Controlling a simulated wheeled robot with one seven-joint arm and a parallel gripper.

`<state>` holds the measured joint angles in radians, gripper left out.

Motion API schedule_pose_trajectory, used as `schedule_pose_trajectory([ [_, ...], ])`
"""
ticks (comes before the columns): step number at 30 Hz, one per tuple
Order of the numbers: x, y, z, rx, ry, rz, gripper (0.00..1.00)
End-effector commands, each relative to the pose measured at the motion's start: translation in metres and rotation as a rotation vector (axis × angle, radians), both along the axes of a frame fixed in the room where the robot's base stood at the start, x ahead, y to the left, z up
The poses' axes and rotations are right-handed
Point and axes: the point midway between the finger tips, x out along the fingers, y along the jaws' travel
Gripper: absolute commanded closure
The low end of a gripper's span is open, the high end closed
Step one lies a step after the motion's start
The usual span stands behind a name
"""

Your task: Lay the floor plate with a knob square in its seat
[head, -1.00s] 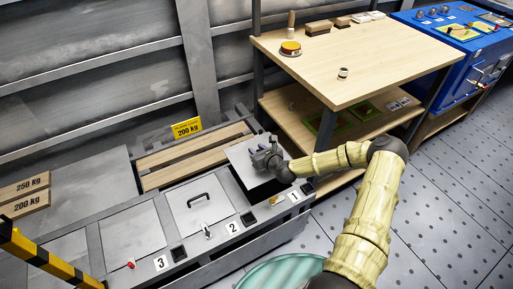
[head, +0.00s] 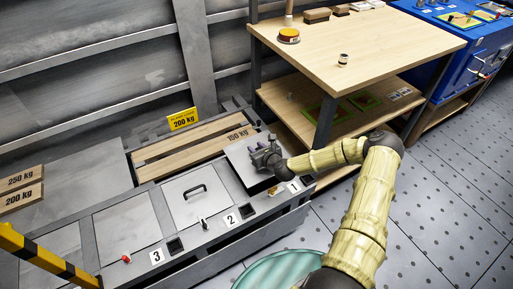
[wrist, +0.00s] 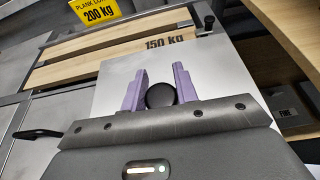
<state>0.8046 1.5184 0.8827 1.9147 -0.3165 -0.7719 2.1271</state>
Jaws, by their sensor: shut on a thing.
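The floor plate (head: 239,155) is a flat grey square with a black knob (wrist: 161,95). My gripper (head: 268,152) is shut on the knob, with a purple finger on each side of it in the wrist view (wrist: 160,90). The plate is over the bay marked 1 (head: 294,187) at the right end of the grey bench. It looks slightly tilted and turned against the frame. The seat beneath is mostly hidden by the plate and my gripper, so I cannot tell whether the plate touches it.
Left of it, a lid with a handle (head: 196,198) lies in bay 2 and a plain lid (head: 127,228) in bay 3. Planks (head: 185,152) lie behind. A wooden table (head: 385,50) stands close on the right. A small dark post (wrist: 209,22) stands behind the plate.

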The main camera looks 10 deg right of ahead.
Motion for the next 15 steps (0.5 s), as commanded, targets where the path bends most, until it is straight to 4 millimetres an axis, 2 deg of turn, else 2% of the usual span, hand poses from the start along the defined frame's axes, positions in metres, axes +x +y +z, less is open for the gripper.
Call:
schedule_pose_trajectory([
  [7, 0.0006, 0.0042, 0.0013, 0.001, -0.003, 0.005, 1.0],
  [15, 0.0007, -0.0002, 0.0014, 0.001, -0.003, 0.0, 1.0],
])
